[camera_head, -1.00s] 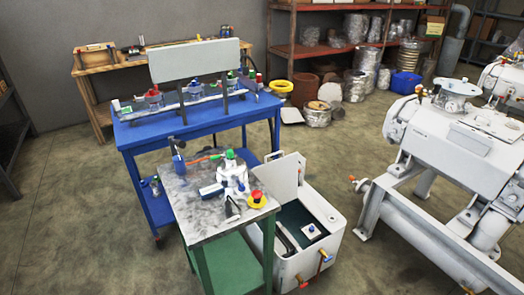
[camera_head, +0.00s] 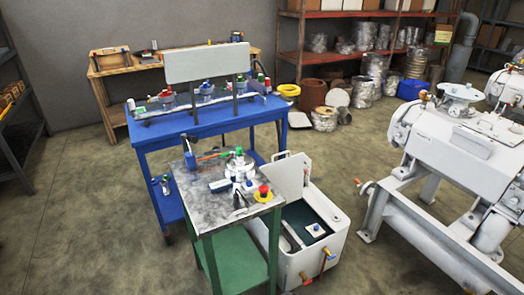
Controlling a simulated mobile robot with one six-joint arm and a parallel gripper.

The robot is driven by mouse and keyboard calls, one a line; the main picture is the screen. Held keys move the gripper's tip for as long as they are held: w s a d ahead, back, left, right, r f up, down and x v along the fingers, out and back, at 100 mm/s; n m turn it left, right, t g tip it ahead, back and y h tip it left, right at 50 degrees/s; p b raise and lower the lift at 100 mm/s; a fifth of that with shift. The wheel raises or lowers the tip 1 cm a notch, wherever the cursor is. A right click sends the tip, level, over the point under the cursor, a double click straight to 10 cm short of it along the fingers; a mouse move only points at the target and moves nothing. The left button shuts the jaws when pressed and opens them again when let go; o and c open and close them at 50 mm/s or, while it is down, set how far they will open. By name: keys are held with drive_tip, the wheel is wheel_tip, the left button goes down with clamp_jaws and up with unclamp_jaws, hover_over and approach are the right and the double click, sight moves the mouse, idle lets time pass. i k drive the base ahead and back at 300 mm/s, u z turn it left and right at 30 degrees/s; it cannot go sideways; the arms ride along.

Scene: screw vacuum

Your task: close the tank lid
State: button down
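The white tank (camera_head: 336,244) stands on the floor right of the small green-legged table. Its lid (camera_head: 293,174) is open and stands roughly upright at the back left edge of the tank. The dark inside shows, with a light block and a blue knob (camera_head: 316,228) in it. The table hides part of the tank's left side. Valves with orange and yellow handles (camera_head: 326,249) stick out at the front. My gripper is not in view.
The small table (camera_head: 216,217) bears a vacuum pump (camera_head: 238,168) and a red button (camera_head: 264,191). A blue workbench (camera_head: 180,132) stands behind it. A large white machine (camera_head: 455,150) stands right of the tank. Bare floor (camera_head: 90,220) lies at the left.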

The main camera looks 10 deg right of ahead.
sight(287, 175)
drive_tip(key=u, duration=1)
drive_tip(key=i, duration=0.5)
drive_tip(key=z, duration=0.1)
drive_tip(key=k, duration=0.6)
drive_tip(key=z, duration=0.2)
drive_tip(key=i, duration=0.55)
drive_tip(key=u, duration=0.05)
